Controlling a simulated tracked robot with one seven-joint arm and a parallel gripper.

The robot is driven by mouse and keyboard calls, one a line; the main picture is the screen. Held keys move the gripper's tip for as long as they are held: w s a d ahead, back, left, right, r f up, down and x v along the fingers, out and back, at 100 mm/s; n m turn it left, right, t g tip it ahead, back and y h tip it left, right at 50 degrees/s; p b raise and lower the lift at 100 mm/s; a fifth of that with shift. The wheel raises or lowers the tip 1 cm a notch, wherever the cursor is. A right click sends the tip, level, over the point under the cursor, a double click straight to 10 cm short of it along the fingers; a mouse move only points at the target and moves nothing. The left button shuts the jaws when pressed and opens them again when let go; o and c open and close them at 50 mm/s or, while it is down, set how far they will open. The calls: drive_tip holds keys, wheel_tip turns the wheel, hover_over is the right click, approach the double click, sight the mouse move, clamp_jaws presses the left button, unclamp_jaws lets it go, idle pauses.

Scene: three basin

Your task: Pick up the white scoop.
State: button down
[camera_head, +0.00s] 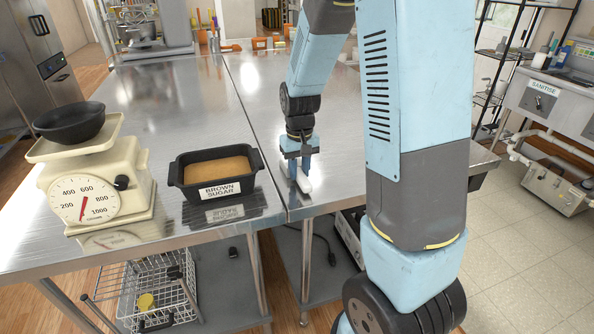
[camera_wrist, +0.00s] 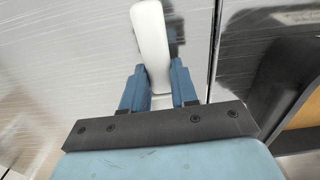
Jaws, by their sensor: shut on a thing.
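The white scoop (camera_wrist: 151,40) lies between the two blue fingers of my gripper (camera_wrist: 159,88) in the wrist view. My gripper is shut on it, with a long white part reaching out beyond the fingertips. In the head view my gripper (camera_head: 299,165) points down at the steel table, and a white end of the scoop (camera_head: 304,184) shows just below it. I cannot tell whether the scoop still touches the table. The rest of the scoop is hidden by the fingers.
A black tub of brown sugar (camera_head: 221,189) stands to the left of my gripper. A cream scale (camera_head: 99,180) with a black bowl (camera_head: 70,122) is further left. The steel table (camera_head: 190,100) is clear behind the tub. A wire basket (camera_head: 158,283) sits below.

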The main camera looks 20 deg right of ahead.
sight(299, 171)
wheel_tip(299, 171, up, 3)
drive_tip(key=shift+r, duration=0.1)
drive_tip(key=s+r, duration=0.9)
drive_tip(key=s, duration=0.5)
drive_tip(key=shift+r, duration=0.35)
drive_tip(key=shift+d, duration=0.1)
drive_tip(key=c, duration=1.5)
unclamp_jaws()
clamp_jaws()
